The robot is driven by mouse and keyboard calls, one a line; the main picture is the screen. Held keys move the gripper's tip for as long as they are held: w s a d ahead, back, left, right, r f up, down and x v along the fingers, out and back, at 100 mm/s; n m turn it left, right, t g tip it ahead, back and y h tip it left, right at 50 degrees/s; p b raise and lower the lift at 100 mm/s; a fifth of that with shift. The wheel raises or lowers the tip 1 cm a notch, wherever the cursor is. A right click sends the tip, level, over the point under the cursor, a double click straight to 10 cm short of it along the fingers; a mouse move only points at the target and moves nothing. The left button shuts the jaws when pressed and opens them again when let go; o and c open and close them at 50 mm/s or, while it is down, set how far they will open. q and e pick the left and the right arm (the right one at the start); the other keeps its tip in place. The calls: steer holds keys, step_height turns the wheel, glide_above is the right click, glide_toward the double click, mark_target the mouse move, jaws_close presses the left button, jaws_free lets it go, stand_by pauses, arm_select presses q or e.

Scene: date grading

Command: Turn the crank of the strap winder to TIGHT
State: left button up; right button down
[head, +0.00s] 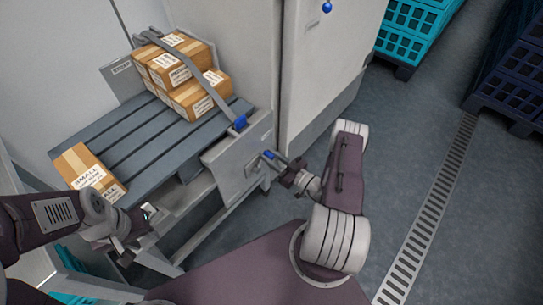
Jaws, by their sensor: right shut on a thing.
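The strap winder's pale panel (236,168) is on the front end of the slatted bench, and its markings are too small to read. The crank (268,154) shows as a small blue part on the panel's right side. My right gripper (283,168) is shut on the crank's handle, which its fingers mostly hide. A grey strap (190,68) runs over the stacked cartons (180,75) down to a blue part (240,122) at the bench edge. My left gripper (146,213) is beside the bench's near left corner; its opening is unclear.
A single carton (88,172) lies at the left end of the slatted bench (150,125). A grey cabinet (325,75) stands behind the winder. Teal crates (410,35) and dark blue crates (510,80) stand at upper right. The floor with a drain grate (440,195) is clear.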

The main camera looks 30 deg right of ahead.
arm_select(q)
steer(key=shift+d+f, duration=0.15)
arm_select(e)
steer(key=shift+d+f+m, duration=0.15)
steer(key=shift+f+m, duration=0.25)
steer(key=c, duration=1.5)
jaws_free()
steer(key=o, duration=0.3)
steer(key=shift+d+f, duration=0.1)
arm_select(q)
steer(key=shift+w+d, duration=0.1)
steer(key=shift+d, duration=0.05)
steer(key=shift+r+p, duration=0.9)
steer(key=shift+r, duration=0.05)
arm_select(e)
steer(key=v, duration=0.9)
